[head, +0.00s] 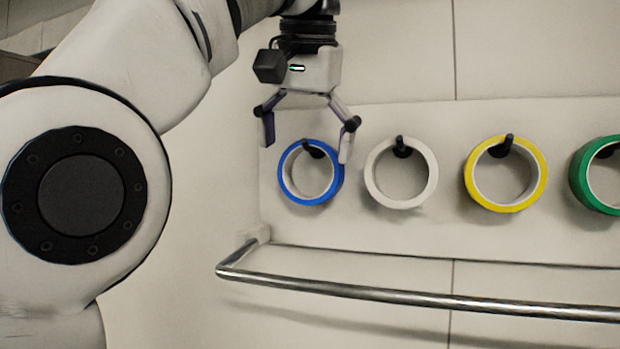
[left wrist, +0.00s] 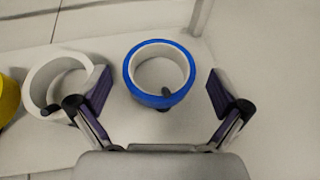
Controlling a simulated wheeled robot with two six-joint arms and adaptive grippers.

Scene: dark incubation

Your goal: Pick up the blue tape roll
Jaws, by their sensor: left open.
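The blue tape roll (head: 286,186) hangs on a dark peg on a pale wall board, leftmost in the row in the head view. It also shows in the left wrist view (left wrist: 130,84), near the top middle. My left gripper (head: 306,152) is open, pointing down over the upper part of the blue roll. In the left wrist view its fingers (left wrist: 159,91) stand on either side of the roll, with gaps between; I see no contact. The right finger in the head view lies close to the roll's right edge. My right gripper is not in view.
A white tape roll (head: 374,190) hangs just right of the blue one, close to a finger in the left wrist view (left wrist: 34,83). Yellow (head: 470,182) and green (head: 580,182) rolls hang farther right. A metal rail (head: 400,294) runs below the board (head: 450,225).

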